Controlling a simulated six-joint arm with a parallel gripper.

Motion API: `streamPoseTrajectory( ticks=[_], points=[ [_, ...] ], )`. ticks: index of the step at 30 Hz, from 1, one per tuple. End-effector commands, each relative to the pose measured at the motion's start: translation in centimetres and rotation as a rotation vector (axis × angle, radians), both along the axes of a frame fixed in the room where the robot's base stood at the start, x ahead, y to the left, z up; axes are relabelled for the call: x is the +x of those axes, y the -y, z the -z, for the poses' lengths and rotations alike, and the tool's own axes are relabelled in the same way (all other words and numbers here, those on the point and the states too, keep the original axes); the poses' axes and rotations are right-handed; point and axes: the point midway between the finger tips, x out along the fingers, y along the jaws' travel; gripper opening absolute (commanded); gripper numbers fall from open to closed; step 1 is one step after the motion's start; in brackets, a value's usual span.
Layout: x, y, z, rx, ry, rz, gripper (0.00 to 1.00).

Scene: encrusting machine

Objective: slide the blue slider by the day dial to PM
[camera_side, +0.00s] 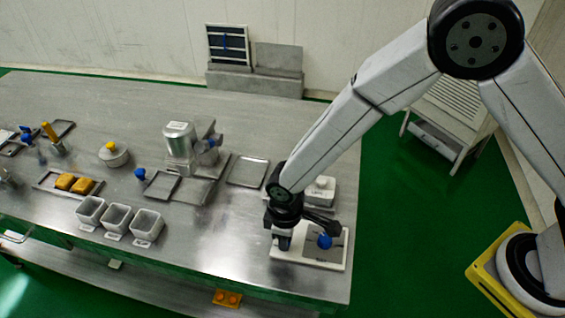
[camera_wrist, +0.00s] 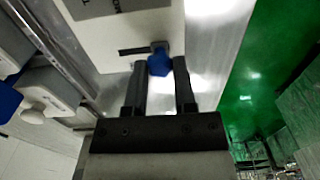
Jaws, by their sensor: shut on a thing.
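The blue slider (camera_wrist: 159,64) shows in the wrist view as a small blue block at the right end of a short dark slot (camera_wrist: 131,51) in a pale panel. My gripper (camera_wrist: 160,72) is shut on it, with one dark finger on each side. In the side view my gripper (camera_side: 285,244) is down at the left part of the white-framed panel (camera_side: 309,265), near the table's front right corner. The gripper mostly hides the slider there. A round blue dial knob (camera_side: 324,241) stands on the panel, right of the fingers. The slot's markings cannot be read.
A white box (camera_side: 321,190) stands right behind the panel. A flat tray (camera_side: 247,172) and a metal machine (camera_side: 180,147) are further left. Three grey tubs (camera_side: 117,218) stand near the front edge. The table's right edge is close to the panel.

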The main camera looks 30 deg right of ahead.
Motion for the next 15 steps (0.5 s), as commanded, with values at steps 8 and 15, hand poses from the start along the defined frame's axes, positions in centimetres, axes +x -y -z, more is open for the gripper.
streamPoseTrajectory(
  ticks=[8,15],
  points=[
    [2.2,2.0,-0.1,0.001,0.001,0.004,0.00],
    [2.9,2.8,-0.1,0.001,0.002,0.000,0.00]
  ],
)
